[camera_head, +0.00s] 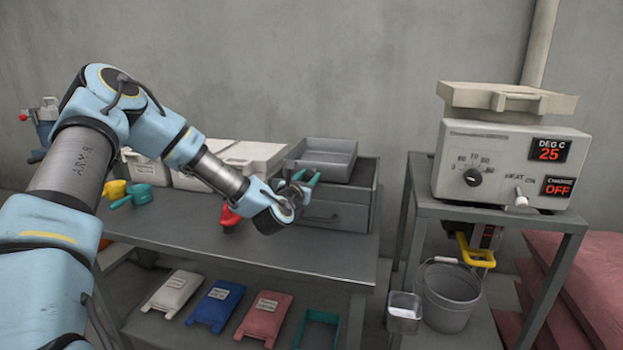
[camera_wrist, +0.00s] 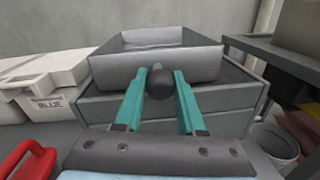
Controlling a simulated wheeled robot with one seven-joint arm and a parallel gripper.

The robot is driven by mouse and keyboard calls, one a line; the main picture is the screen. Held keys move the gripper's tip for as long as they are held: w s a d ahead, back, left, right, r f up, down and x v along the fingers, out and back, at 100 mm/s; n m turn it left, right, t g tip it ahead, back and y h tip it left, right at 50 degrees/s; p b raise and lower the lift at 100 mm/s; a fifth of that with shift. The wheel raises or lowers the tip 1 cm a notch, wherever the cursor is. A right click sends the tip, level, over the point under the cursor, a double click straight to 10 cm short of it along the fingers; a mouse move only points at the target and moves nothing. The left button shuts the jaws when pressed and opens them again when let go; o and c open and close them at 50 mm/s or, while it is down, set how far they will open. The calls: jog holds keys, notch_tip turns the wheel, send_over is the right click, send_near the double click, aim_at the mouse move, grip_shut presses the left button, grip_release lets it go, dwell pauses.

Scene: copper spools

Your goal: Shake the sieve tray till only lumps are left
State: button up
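The sieve tray appears to be the shallow grey open tray (camera_head: 327,170) on top of a wider grey box (camera_head: 365,212). In the wrist view the tray (camera_wrist: 205,67) faces me, with a dark round knob (camera_wrist: 160,84) at the middle of its near wall. My gripper (camera_head: 306,178) is at that near side. The tray looks level. Most of its floor is hidden by the walls, and I cannot make out any contents.
Pale lidded bins (camera_head: 255,155) stand left of the box, with a red scoop (camera_head: 229,218) in front. A green scoop (camera_head: 140,194) lies farther left. The table's front is clear. A heater unit (camera_head: 480,150) stands on a separate stand at right, with a bucket (camera_head: 450,305) below.

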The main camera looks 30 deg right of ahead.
jog(key=o, duration=0.4)
jog(key=shift+o, duration=0.2)
jog(key=b+v, duration=0.2)
jog(key=v, duration=0.9)
jog(key=shift+b, duration=0.4)
jog(key=shift+d, duration=0.1)
